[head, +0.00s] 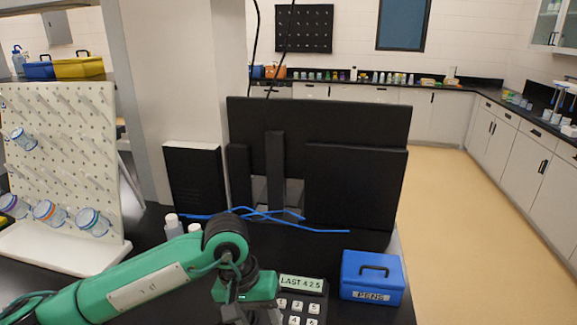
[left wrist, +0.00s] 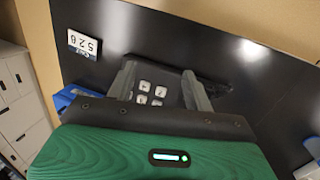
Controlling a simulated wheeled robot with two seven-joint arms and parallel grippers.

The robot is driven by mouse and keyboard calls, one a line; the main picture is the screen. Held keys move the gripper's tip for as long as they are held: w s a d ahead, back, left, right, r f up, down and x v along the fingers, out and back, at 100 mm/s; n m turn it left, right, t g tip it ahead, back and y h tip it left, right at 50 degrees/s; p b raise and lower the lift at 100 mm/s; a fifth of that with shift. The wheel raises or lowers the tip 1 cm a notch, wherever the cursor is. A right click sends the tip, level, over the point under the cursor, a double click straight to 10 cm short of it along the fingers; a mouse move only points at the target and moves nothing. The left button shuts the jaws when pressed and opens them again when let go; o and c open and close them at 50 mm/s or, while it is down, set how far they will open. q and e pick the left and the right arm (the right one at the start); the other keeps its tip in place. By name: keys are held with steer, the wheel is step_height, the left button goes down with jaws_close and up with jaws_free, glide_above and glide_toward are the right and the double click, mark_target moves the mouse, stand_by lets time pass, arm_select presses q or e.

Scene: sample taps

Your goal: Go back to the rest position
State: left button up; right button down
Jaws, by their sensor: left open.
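My left arm, green, comes in from the left in the head view, and its gripper (head: 252,315) points down at the bottom edge, beside the keypad device (head: 300,300). White keypad buttons (left wrist: 155,92) show in the gap between the fingers; whether the fingers touch the device I cannot tell. My right gripper is in neither view.
A blue box marked "PENS" (head: 372,277) stands right of the keypad. Black monitors (head: 355,185) and blue cables (head: 270,215) are behind. A white peg rack (head: 60,150) with jars stands left. White-capped bottles (head: 173,226) stand behind my arm. A small number card (left wrist: 84,43) lies on the black bench.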

arm_select(q)
steer(key=s+d+r+n+g+h, duration=0.4)
steer(key=s+d+r+n+h, duration=0.15)
steer(key=s+d+h, duration=0.55)
steer(key=w+r+n+t+h, duration=0.45)
steer(key=r+n+h, duration=0.45)
steer(key=r+n, duration=0.25)
steer(key=w+a+f+n+t+y, duration=0.2)
steer(key=w+a+n+t+y, duration=0.4)
steer(key=n+t, duration=0.75)
steer(key=w+a+f+n+t+y, duration=0.3)
steer(key=a+n+t+y, duration=0.4)
steer(key=n, duration=1.2)
steer(key=a+f+n+g+y, duration=0.3)
steer(key=a+f+n+y, duration=0.55)
steer(key=f+n, duration=0.3)
steer(key=s+a+f+n+g, duration=0.3)
steer(key=s+f+n+g, duration=0.3)
steer(key=s+f, duration=0.5)
steer(key=s+a+f+n+g, duration=0.45)
steer(key=s+f+g, duration=0.35)
steer(key=s, duration=0.4)
step_height(320, 180, down, 33)
steer(key=s+a+f+g+y, duration=0.1)
steer(key=s+a+f+g, duration=0.1)
steer(key=s+f, duration=1.7)
steer(key=shift+s+a, duration=0.35)
steer(key=shift+s, duration=0.05)
